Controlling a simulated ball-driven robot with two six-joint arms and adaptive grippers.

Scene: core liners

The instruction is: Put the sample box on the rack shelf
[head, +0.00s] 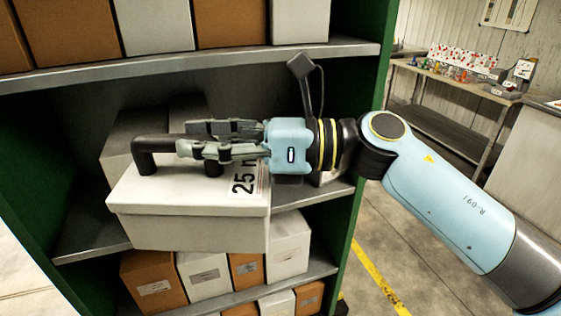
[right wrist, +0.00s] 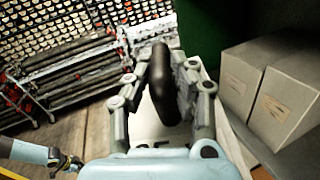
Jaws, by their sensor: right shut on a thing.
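The sample box (head: 190,228) is off-white with a lid, a black bar handle (head: 152,150) on top and a "25" label. It is level at the rack's middle shelf (head: 90,240) and covers part of that shelf's front edge. I cannot tell whether it rests on the shelf. My right gripper (head: 205,147) comes from the right and is shut on the handle; the right wrist view shows the handle between its fingers (right wrist: 162,90). A light blue arm, apparently my left (right wrist: 30,152), shows at lower left there; its finger state is unclear.
Grey boxes (head: 130,130) stand deeper on the middle shelf. White and brown boxes (head: 205,275) fill the shelf below, and others (head: 155,25) stand above. Green rack side panels (head: 355,130) bound the bay. A bench with small items (head: 460,65) stands at right.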

